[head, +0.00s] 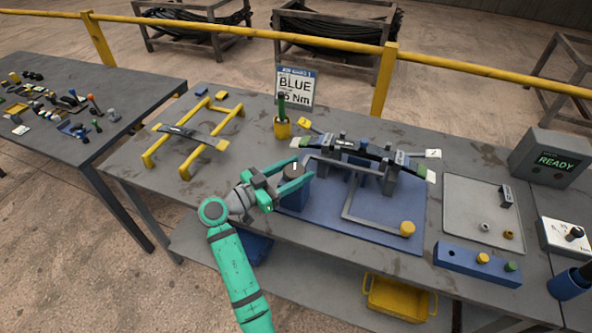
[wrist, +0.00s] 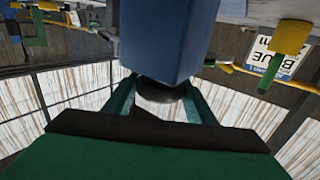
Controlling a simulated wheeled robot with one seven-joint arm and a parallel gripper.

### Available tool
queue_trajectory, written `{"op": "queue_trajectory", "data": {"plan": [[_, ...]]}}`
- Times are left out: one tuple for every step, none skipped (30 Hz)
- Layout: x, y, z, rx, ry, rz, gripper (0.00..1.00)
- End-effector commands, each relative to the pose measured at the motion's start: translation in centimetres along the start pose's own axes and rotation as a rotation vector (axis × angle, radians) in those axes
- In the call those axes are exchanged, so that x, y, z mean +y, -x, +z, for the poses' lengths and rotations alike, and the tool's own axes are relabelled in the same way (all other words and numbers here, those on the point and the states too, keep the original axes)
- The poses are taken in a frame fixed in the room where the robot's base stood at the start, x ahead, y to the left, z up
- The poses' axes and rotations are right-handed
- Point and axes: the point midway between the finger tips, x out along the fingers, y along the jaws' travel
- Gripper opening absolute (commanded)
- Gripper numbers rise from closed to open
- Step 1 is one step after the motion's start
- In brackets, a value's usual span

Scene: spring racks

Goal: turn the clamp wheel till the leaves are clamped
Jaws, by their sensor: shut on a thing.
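My gripper (head: 290,173) reaches in from the front left, its two teal fingers shut on a dark round clamp wheel (head: 292,168) on top of a blue block (head: 296,196). In the wrist view the dark wheel (wrist: 158,92) sits between the fingers, below the blue block (wrist: 158,40). To the right, dark curved leaves (head: 368,150) lie across the grey supports of the fixture on a blue base plate (head: 385,236). Whether the leaves are pressed tight together cannot be told.
A grey bar frame with a yellow knob (head: 407,229) lies in front of the leaves. A yellow rack (head: 150,163) holds another leaf at left. A BLUE sign (head: 296,88) and yellow cup (head: 283,128) stand behind. A grey tray (head: 462,216) and a READY box (head: 553,158) are right.

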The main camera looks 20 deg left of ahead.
Motion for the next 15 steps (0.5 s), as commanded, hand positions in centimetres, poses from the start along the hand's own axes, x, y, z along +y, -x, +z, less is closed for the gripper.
{"op": "queue_trajectory", "data": {"plan": [[-0.20, -0.05, -0.10, 0.001, 0.001, 0.037, 0.28], [-0.21, -0.07, -0.13, 0.001, 0.000, 0.059, 0.28], [-0.18, -0.06, -0.11, 0.001, 0.001, 0.088, 0.28], [-0.17, -0.06, -0.11, 0.001, 0.001, 0.109, 0.28], [-0.14, -0.08, -0.11, 0.000, 0.000, 0.128, 0.28], [-0.09, -0.14, -0.07, 0.000, 0.001, 0.153, 0.28], [-0.04, -0.17, -0.10, 0.000, 0.001, 0.171, 0.28], [-0.03, -0.20, -0.09, 0.000, 0.001, 0.187, 0.28], [0.00, -0.19, -0.04, -0.001, 0.001, 0.206, 0.28], [-0.02, -0.18, -0.04, -0.001, 0.001, 0.219, 0.28], [0.00, -0.17, -0.06, -0.001, 0.000, 0.232, 0.28], [-0.01, -0.16, -0.04, -0.001, 0.001, 0.245, 0.28], [0.02, -0.14, -0.02, -0.001, 0.001, 0.255, 0.28], [0.04, -0.13, -0.02, -0.001, 0.001, 0.265, 0.28], [0.03, -0.13, -0.03, -0.001, 0.001, 0.274, 0.28]]}}
